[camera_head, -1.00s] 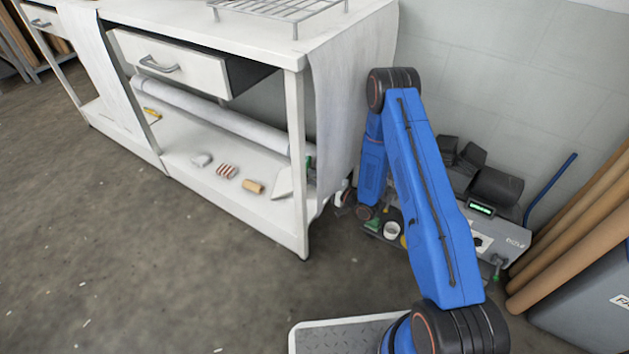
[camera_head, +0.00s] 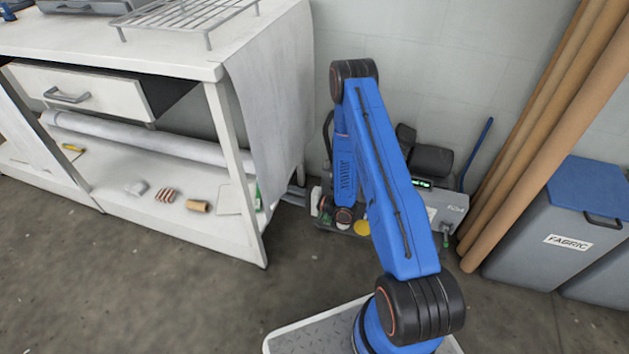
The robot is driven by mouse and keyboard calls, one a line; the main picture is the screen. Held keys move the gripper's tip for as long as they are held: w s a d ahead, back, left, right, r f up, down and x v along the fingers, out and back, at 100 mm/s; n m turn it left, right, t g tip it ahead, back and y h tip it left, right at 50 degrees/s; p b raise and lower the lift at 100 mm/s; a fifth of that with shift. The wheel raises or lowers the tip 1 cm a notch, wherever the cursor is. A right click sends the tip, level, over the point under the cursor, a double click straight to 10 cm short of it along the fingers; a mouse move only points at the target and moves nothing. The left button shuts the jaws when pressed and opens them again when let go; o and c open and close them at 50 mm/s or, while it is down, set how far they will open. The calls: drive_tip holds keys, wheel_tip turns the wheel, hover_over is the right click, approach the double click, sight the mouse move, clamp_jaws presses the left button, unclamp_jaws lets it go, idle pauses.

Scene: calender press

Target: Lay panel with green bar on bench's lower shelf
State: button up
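The white bench (camera_head: 235,150) stands at left, with its lower shelf (camera_head: 112,190) open at the front. A pale, flat panel (camera_head: 235,199) is at the shelf's right end, partly behind the front leg. A small green patch (camera_head: 258,196) shows just right of that leg; I cannot tell whether it is the green bar or belongs to this panel. My gripper (camera_head: 297,196) is low beside the bench's right end, pointing left towards it. The hanging cloth and my wrist partly hide it. Its fingers are too small to read, and I cannot see whether they hold anything.
A brown roll (camera_head: 199,206), a striped item (camera_head: 166,195), a pale lump (camera_head: 137,188) and a long white roll (camera_head: 150,142) lie on the shelf. White cloth (camera_head: 270,100) hangs over the bench end. A grey machine (camera_head: 445,205), cardboard tubes (camera_head: 545,125) and fabric bin (camera_head: 560,225) stand right.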

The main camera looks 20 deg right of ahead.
drive_tip(key=w+d+r+n+h, duration=0.3)
drive_tip(key=w+r+h, duration=0.1)
drive_tip(key=r, duration=0.4)
drive_tip(key=w+d+r+n+h, duration=0.2)
drive_tip(key=w+r+h, duration=0.15)
drive_tip(key=r, duration=0.35)
drive_tip(key=s+d+r+n+g+h, duration=0.1)
drive_tip(key=s+d+r+h, duration=0.25)
drive_tip(key=r, duration=0.45)
drive_tip(key=s+d+r+h, duration=0.2)
drive_tip(key=d+r, duration=0.2)
drive_tip(key=r, duration=0.4)
drive_tip(key=s+d+r+g+h, duration=0.1)
drive_tip(key=s+r, duration=0.5)
drive_tip(key=s, duration=0.3)
drive_tip(key=s+d+r+g+h, duration=0.1)
drive_tip(key=s+d+r+g, duration=0.1)
drive_tip(key=s+r, duration=0.55)
drive_tip(key=s+a+n+g+y, duration=0.1)
drive_tip(key=s+a, duration=0.3)
drive_tip(key=s, duration=2.1)
drive_tip(key=shift+s+r+n+g, duration=0.15)
drive_tip(key=shift+r+n+g, duration=0.3)
drive_tip(key=shift+g, duration=0.45)
